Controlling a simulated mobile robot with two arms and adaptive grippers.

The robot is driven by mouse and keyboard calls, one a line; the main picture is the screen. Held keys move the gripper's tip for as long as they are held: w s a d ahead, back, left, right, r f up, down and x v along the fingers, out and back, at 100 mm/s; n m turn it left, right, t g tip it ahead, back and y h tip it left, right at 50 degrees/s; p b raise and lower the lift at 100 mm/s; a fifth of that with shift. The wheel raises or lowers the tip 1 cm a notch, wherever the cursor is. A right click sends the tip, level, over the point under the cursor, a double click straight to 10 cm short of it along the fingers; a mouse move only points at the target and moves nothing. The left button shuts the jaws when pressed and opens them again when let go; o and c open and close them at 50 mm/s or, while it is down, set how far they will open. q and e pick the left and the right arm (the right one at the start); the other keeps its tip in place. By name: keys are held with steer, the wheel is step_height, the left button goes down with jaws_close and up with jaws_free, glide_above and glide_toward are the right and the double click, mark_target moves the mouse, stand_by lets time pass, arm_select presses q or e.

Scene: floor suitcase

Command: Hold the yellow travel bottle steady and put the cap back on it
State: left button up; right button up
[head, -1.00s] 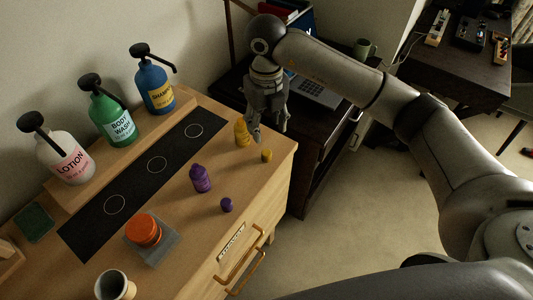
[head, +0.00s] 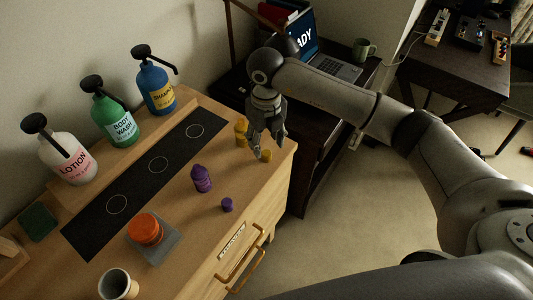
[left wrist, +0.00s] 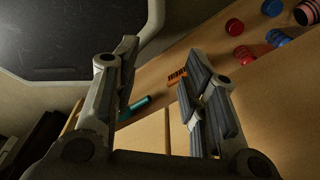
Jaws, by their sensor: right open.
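The yellow travel bottle (head: 241,131) stands upright and uncapped on the wooden dresser top, near its far right corner. The small yellow cap (head: 265,156) lies on the wood just to the bottle's right, nearer the front edge. My right gripper (head: 266,147) is open, its fingers pointing down right over the cap; whether they touch it I cannot tell. It hides part of the space beside the bottle. My left gripper (left wrist: 162,52) is open and empty in the left wrist view, away from the yellow bottle, and does not show in the head view.
A purple bottle (head: 202,178) and purple cap (head: 227,204) stand nearer on the dresser, with an orange jar (head: 145,229). A black mat (head: 136,185) with white rings lies behind. Pump bottles line the back. The left wrist view shows red caps (left wrist: 235,27) and a teal object (left wrist: 134,108).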

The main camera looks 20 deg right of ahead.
mark_target(267, 152)
steer(key=shift+s+f+p, duration=0.1)
steer(key=shift+f+p, duration=0.2)
steer(key=shift+f, duration=0.05)
step_height(267, 152, down, 4)
steer(key=shift+r+p, duration=0.2)
steer(key=shift+p, duration=0.5)
steer(key=shift+f, duration=0.45)
steer(key=c, duration=0.8)
